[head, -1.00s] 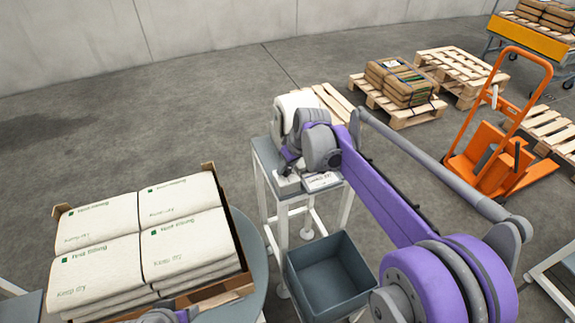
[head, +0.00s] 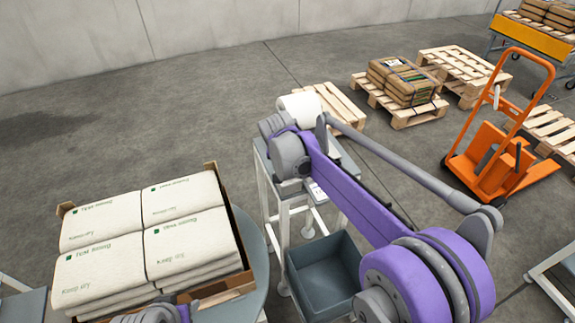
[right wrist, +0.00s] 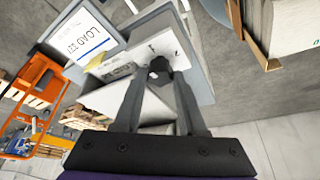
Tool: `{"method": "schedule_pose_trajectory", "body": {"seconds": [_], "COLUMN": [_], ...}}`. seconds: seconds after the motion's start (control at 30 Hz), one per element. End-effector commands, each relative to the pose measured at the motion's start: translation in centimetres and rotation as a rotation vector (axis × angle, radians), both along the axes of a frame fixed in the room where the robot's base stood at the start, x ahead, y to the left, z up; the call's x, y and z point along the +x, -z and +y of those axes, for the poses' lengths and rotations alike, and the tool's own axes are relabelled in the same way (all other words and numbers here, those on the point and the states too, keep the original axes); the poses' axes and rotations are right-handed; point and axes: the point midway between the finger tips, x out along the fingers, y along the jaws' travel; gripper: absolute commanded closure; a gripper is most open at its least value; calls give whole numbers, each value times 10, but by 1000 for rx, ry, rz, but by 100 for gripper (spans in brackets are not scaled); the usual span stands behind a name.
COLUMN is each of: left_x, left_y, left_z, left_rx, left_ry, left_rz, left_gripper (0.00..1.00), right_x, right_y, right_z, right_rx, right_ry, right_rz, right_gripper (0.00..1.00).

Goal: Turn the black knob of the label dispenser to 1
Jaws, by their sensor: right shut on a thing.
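The label dispenser shows in the right wrist view as a grey housing with a white dial plate (right wrist: 182,40). Its black knob (right wrist: 158,64) sits on that plate, partly covered by my fingers. My right gripper (right wrist: 160,76) is shut on the knob, with one finger on each side. The marks on the plate are too small to read, and I cannot tell where the knob points. In the head view, my right arm hides the knob and most of the dispenser; a white roll (head: 300,108) shows behind my wrist. My left gripper is not in view.
The dispenser's small grey table (head: 262,160) has an open grey bin (head: 325,268) in front of it. A carton of white sacks (head: 145,235) stands at left. An orange hand truck (head: 500,150) and wooden pallets (head: 465,70) are at right. A label card (right wrist: 85,38) is beside the dial.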

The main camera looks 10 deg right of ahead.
Motion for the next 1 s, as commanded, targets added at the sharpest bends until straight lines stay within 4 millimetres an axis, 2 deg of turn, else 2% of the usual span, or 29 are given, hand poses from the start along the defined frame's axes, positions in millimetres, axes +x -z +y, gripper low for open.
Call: {"method": "schedule_pose_trajectory", "body": {"seconds": [0.4,0.9,0.93,1.0], "left_x": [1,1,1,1], "left_y": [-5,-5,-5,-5], "left_z": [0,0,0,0], "left_rx": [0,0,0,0], "left_ry": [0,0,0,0], "left_rz": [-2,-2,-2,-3], "left_gripper": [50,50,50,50], "right_x": [0,0,0,0], "right_y": [0,0,0,0], "right_z": [1,1,1,1], "right_rx": [0,2,2,1], "right_ry": [158,174,174,173], "right_rz": [2,1,1,2], "right_gripper": [100,100,54,42]}}
